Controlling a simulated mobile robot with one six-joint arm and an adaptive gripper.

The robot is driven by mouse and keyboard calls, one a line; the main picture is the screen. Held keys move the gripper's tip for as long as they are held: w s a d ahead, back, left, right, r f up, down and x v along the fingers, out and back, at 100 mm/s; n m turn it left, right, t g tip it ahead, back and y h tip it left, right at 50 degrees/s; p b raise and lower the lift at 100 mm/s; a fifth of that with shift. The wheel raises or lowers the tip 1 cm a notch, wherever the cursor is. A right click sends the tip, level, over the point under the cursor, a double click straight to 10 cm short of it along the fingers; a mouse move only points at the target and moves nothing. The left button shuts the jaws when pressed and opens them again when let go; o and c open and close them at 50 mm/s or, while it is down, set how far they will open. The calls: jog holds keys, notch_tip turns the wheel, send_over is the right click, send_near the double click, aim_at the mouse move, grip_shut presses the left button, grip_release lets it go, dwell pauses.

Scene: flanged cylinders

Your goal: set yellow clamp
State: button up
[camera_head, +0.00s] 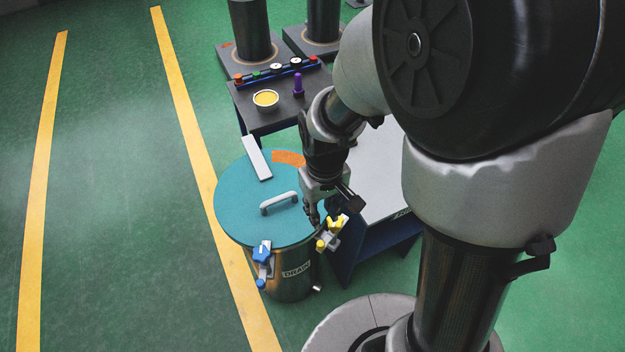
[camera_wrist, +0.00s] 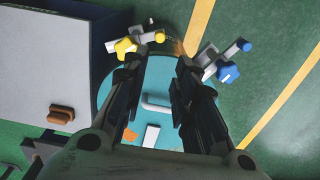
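The yellow clamp (camera_head: 333,230) sits at the right front rim of the teal-lidded drum (camera_head: 238,205). It has a yellow star knob and a grey lever with a yellow ball end. In the wrist view the yellow clamp (camera_wrist: 126,47) is at the upper left, just beyond the left finger's tip. My gripper (camera_head: 322,212) points down over the lid's rim, close to the yellow clamp. In the wrist view my gripper (camera_wrist: 160,64) is open, with nothing visible between its fingers. Whether a finger touches the clamp, I cannot tell.
A blue clamp (camera_head: 263,255) is on the drum's front rim. The lid carries a pale handle (camera_head: 280,202) and a white bar (camera_head: 256,158). A grey-topped table (camera_head: 378,170) stands close on the right. A dark bench (camera_head: 285,112) is behind. The green floor at left is clear.

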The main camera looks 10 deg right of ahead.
aim_at(321, 243)
notch_tip(321, 243, down, 16)
jog(key=b, duration=0.5)
jog(key=shift+f+b, duration=0.25)
jog(key=shift+b, duration=0.05)
grip_shut()
